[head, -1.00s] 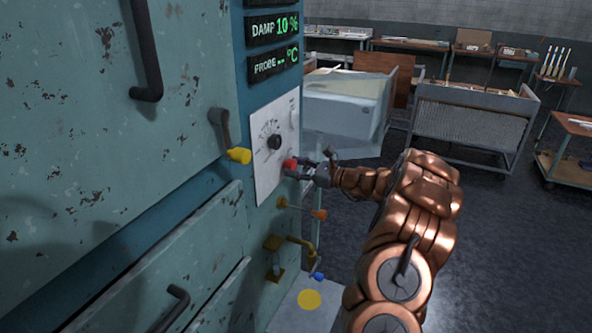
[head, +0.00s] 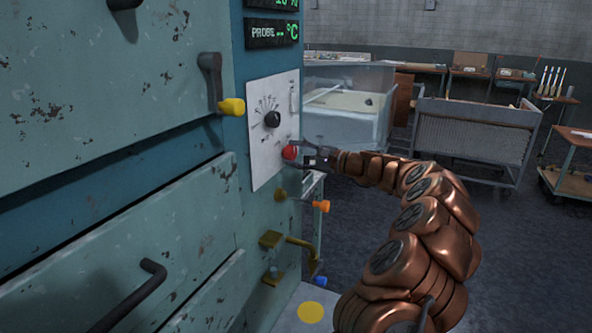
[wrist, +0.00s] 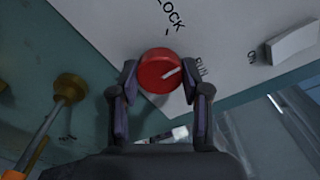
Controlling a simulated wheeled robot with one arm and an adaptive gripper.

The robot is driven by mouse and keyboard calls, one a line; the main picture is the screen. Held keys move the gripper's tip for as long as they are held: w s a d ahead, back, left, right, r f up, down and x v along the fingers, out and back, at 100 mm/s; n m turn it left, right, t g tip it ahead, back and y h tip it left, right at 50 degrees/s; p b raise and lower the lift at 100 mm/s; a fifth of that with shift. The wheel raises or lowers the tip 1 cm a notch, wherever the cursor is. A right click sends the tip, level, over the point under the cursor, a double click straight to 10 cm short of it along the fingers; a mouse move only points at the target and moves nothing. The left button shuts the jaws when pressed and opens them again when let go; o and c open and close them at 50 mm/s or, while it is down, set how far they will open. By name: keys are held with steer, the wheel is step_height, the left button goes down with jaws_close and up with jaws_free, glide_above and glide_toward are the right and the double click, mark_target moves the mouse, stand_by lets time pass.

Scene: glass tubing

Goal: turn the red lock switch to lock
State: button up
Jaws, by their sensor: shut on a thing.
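The red lock switch (head: 290,152) is a round knob low on the white dial plate (head: 262,148) of the teal cabinet. In the wrist view the red lock switch (wrist: 158,71) has a white pointer line aimed to the right, towards the RUN label (wrist: 201,67). The LOCK label (wrist: 172,14) is above the knob. My gripper (wrist: 160,80) has one finger on each side of the knob and is shut on it. In the head view my gripper (head: 308,157) reaches the knob from the right, with its finger contact too small to judge.
A black dial (head: 272,119) is just above the switch. An orange-tipped lever (head: 321,206) and a brass valve lever (head: 300,243) are below. Open floor (head: 500,240) lies to the right.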

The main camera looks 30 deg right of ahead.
steer(key=n+b, duration=0.1)
steer(key=b, duration=0.1)
steer(key=f+n+b, duration=0.1)
steer(key=n+b, duration=0.1)
steer(key=b, duration=0.1)
steer(key=shift+n, duration=0.3)
steer(key=n+b, duration=0.1)
steer(key=b, duration=0.1)
steer(key=n+b, duration=0.2)
steer(key=shift+r+n+b, duration=0.2)
steer(key=shift+n+b, duration=0.1)
steer(key=shift+b, duration=0.1)
steer(key=shift+r+n+b, duration=0.15)
steer(key=shift+n+b, duration=0.35)
steer(key=shift+b, duration=0.05)
steer(key=shift+r, duration=0.1)
steer(key=o, duration=1.1)
steer(key=shift+o, duration=0.2)
steer(key=v, duration=1.2)
